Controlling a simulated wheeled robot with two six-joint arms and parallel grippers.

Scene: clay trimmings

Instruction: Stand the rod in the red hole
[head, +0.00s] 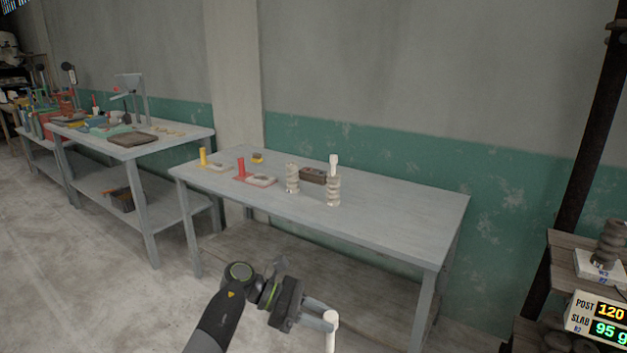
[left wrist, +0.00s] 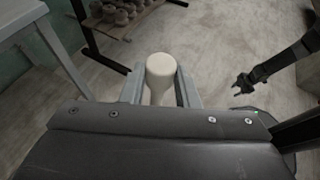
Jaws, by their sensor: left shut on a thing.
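My left gripper (head: 322,320) is shut on a cream-white rod (head: 331,333), held upright in front of the table's near side, low in the head view. In the left wrist view the rod's rounded, wider end (left wrist: 160,65) shows between the two fingers. A red post (head: 241,167) stands on the table beside a pale slab on a red base (head: 250,181). I cannot make out a red hole. My right gripper (left wrist: 243,85) shows small and dark at the right of the left wrist view, away from the rod; its jaw state is unclear.
A shelf with a lit display (head: 600,322) stands at right.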

